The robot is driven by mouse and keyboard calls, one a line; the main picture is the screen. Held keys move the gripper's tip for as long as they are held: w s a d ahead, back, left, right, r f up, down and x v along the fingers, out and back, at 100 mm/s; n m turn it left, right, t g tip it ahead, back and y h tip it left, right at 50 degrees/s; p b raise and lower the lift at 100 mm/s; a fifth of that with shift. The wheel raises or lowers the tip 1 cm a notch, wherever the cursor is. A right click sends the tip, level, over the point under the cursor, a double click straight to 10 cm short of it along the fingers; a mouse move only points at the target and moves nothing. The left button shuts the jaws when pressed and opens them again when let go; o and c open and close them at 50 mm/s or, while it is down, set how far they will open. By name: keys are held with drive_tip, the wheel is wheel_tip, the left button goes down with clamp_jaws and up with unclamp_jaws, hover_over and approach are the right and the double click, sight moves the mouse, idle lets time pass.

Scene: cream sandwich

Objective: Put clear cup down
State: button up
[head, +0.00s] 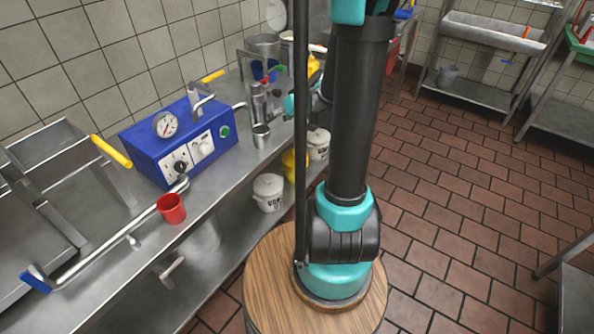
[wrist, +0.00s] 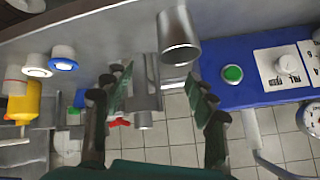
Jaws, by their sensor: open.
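A small grey, metallic-looking cup (head: 261,136) stands upright at the counter's front edge, just right of the blue machine. It is the only thing I see that could be the clear cup, and I cannot tell whether it is see-through. In the wrist view the cup (wrist: 179,40) is beyond the fingertips, roughly between their lines, with nothing visibly touching it. My gripper (wrist: 160,75) is open and empty, its two fingers well apart. In the head view my arm hides most of the gripper.
The blue machine (head: 180,140) with dial and green button is beside the cup. A metal fixture (head: 258,100) stands behind it. White buckets (head: 268,192) sit on the shelf below.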

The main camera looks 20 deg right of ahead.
drive_tip(key=s+f+m+g+h, duration=0.1)
drive_tip(key=s+f+h, duration=0.1)
drive_tip(key=s, duration=0.9)
drive_tip(key=s+f+m+g+h, duration=0.1)
drive_tip(key=s+g+h, duration=0.1)
drive_tip(key=s, duration=0.9)
drive_tip(key=shift+s+a+f+h, duration=0.15)
drive_tip(key=shift+a+f+h, duration=0.05)
drive_tip(key=shift+f+h, duration=0.25)
